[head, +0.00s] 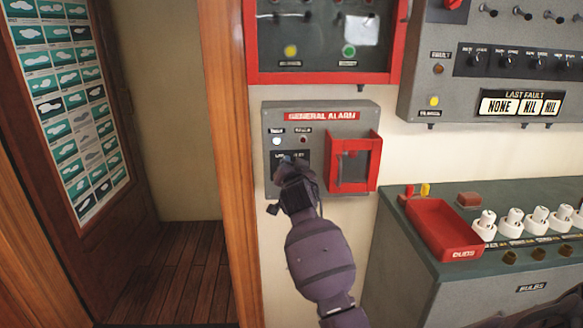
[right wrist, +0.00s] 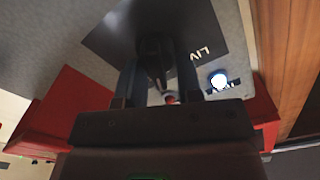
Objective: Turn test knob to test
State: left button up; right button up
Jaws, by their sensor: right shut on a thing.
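The grey general alarm panel (head: 270,120) hangs on the wall in the middle of the head view. My right gripper (head: 287,162) is at the black label plate below its two lamps. In the right wrist view the dark test knob (right wrist: 153,58) stands on the black plate (right wrist: 212,28), between the fingers of my right gripper (right wrist: 155,85), which is shut on it. The visible lettering reads "LIV". The knob is hidden behind the gripper in the head view, and I cannot tell which way it points. My left gripper is out of view.
The white lamp (head: 277,141) is lit; the red lamp (head: 303,140) beside it looks dark. A red-framed cover box (head: 369,163) sits just right of the gripper. Right of it stands a cabinet with a red duds tray (head: 443,228) and white bulbs (head: 511,220). A wooden post (head: 228,130) borders the left.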

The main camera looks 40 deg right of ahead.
jog(key=shift+s+d+m, duration=0.1)
jog(key=shift+m, duration=1)
jog(key=o, duration=0.9)
jog(key=shift+o, duration=0.2)
jog(key=shift+s, duration=0.1)
